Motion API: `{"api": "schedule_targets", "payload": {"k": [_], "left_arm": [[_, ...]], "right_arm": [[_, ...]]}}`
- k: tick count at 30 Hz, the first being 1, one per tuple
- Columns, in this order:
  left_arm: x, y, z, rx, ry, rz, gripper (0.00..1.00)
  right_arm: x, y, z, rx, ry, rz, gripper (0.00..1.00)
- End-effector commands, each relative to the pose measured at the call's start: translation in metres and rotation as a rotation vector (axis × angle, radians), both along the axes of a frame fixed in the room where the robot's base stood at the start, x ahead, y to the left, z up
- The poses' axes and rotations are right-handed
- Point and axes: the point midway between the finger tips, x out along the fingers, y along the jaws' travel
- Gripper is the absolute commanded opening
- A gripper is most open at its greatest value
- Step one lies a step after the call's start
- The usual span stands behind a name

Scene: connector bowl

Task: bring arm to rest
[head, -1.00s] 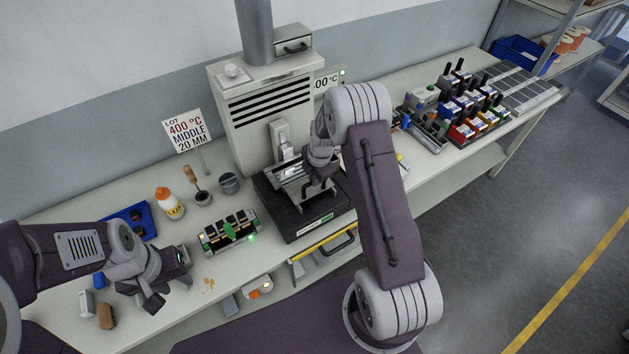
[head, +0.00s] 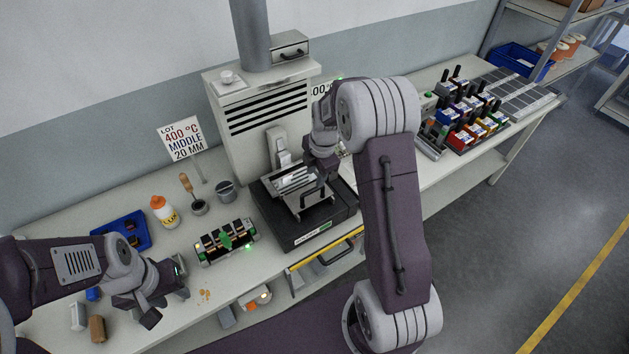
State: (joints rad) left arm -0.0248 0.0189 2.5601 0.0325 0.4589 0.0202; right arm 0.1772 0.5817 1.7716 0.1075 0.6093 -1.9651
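My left gripper (head: 168,290) is low over the front left of the bench, left of the green-lit connector block (head: 226,241). Its fingers look spread apart, with nothing visible between them. My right arm reaches up from the lower right and bends down towards the machine. My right gripper (head: 312,188) is over the black base (head: 300,232) of the grey machine (head: 262,120). Its fingers are small and partly hidden by the wrist, so I cannot tell whether they are open or hold anything.
A sign (head: 183,139) stands by the machine. Small items lie at front left.

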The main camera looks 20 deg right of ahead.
Motion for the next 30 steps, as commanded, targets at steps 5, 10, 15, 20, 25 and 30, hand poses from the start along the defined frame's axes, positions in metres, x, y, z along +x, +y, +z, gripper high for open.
{"api": "schedule_targets", "payload": {"k": [5,10,15,20,25,30], "left_arm": [[0.000,0.000,0.000,0.000,0.000,0.000,0.36],[0.000,0.000,0.000,0.000,0.000,0.000,0.36],[0.000,0.000,-0.012,0.000,0.000,0.000,0.36],[0.000,0.000,-0.055,0.000,0.000,0.000,0.36],[0.000,0.000,-0.079,0.000,0.000,0.000,0.36],[0.000,0.000,-0.087,0.000,0.000,0.000,0.36]], "right_arm": [[0.000,0.000,0.001,0.000,0.000,0.000,0.36],[0.000,0.000,0.000,0.000,0.000,0.000,0.36],[0.004,0.006,-0.005,-0.003,-0.017,0.016,0.36],[-0.021,0.043,-0.002,-0.011,-0.070,0.083,0.36],[-0.101,0.069,-0.024,0.077,-0.017,-0.328,0.36],[-0.170,0.074,-0.049,0.157,0.063,-0.912,0.36]]}}
